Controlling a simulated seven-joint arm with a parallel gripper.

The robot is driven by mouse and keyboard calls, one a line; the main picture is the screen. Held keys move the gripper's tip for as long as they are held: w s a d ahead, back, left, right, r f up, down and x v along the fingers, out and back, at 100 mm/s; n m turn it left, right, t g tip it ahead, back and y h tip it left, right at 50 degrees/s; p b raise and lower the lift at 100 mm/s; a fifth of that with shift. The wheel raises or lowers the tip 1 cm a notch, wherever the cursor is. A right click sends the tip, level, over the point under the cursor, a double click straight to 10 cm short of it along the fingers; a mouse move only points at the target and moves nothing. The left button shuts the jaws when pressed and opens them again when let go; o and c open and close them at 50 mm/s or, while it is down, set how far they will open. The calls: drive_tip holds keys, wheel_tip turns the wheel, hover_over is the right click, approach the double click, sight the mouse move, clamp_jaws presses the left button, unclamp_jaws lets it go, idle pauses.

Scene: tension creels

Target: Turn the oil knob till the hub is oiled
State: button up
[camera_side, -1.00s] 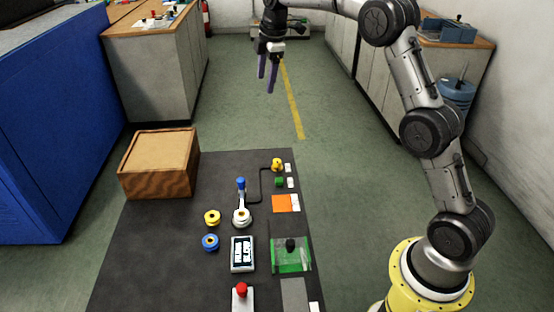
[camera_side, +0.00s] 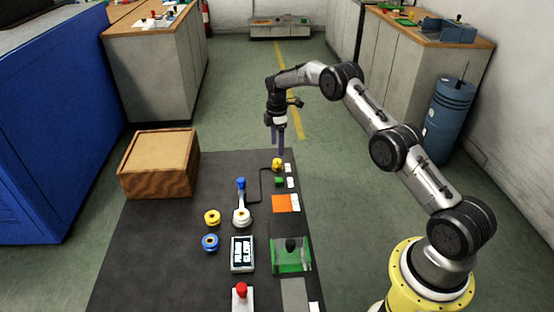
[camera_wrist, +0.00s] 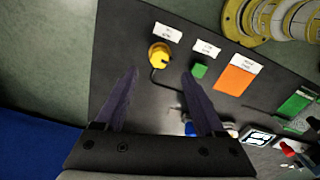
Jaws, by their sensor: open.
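The oil knob (camera_side: 277,164) is a yellow knob at the far right corner of the dark work mat. In the wrist view the knob (camera_wrist: 160,55) sits ahead of my fingertips, beside a white label. My gripper (camera_side: 279,152) is open, with purple fingers pointing down just above and behind the knob. In the wrist view my gripper (camera_wrist: 160,82) has its two fingers spread, with nothing between the tips. A thin dark line runs from the knob to the hub (camera_side: 241,217), a white round base with a blue-topped upright piece. Whether the hub has oil on it cannot be seen.
A green button (camera_side: 279,182) and an orange patch (camera_side: 285,204) lie near the knob. A yellow spool (camera_side: 212,217), a blue spool (camera_side: 210,242), a display (camera_side: 242,254), a green clear-covered box (camera_side: 291,255) and a red button (camera_side: 241,290) are nearer. A wooden box (camera_side: 158,162) stands left.

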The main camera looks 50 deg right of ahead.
sight(277, 160)
wheel_tip(277, 160, down, 7)
drive_tip(key=shift+f, duration=0.1)
drive_tip(key=shift+c, duration=0.2)
clamp_jaws()
idle(0.4)
